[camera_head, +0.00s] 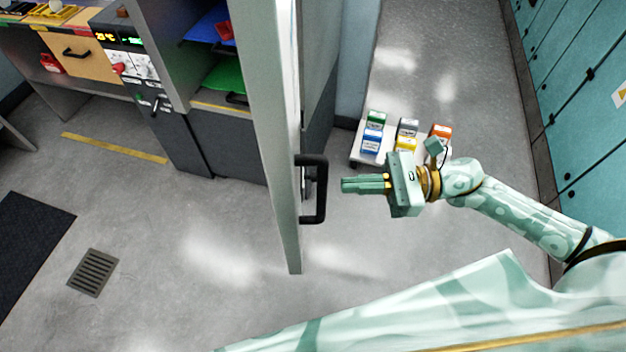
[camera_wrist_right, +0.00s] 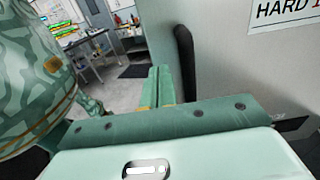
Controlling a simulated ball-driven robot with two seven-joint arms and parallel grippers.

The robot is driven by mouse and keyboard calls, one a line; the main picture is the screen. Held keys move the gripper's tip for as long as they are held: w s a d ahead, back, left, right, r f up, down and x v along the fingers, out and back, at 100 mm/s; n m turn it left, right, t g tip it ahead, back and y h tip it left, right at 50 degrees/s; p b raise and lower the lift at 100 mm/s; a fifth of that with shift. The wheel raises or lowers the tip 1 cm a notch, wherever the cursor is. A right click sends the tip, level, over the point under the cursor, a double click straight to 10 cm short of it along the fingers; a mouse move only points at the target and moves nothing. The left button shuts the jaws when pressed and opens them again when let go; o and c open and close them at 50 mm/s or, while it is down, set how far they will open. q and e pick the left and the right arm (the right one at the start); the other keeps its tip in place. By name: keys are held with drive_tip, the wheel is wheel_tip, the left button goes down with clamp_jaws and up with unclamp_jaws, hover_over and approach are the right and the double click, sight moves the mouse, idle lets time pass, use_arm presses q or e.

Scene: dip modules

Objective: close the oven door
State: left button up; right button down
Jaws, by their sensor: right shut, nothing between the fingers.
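The oven door (camera_head: 268,120) is a tall grey panel standing wide open, swung out from the oven (camera_head: 185,60) and seen nearly edge-on in the head view. Its black bar handle (camera_head: 322,188) is on the right face, near the free edge. My right gripper (camera_head: 344,185) is shut and empty, just right of the handle, apart from it in the head view. In the right wrist view the closed fingers (camera_wrist_right: 159,82) are left of the handle (camera_wrist_right: 185,62), with the door face (camera_wrist_right: 245,85) filling the right side. My left gripper is not in view.
A low white trolley (camera_head: 357,152) with several coloured boxes stands behind my right gripper. Teal lockers (camera_head: 570,90) line the right side. Blue (camera_head: 205,25) and green (camera_head: 225,76) trays are inside the oven. Grey floor (camera_head: 200,240) in front is clear, with a drain grate (camera_head: 93,272).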

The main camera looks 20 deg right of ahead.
sight(321, 185)
drive_tip(key=p+x, duration=0.1)
drive_tip(key=x, duration=0.5)
drive_tip(key=shift+a+r+p, duration=0.1)
drive_tip(key=shift+a+p, duration=0.05)
drive_tip(key=shift+p, duration=0.2)
drive_tip(key=shift+w+a, duration=0.25)
drive_tip(key=shift+a, duration=0.4)
drive_tip(key=shift+a, duration=0.1)
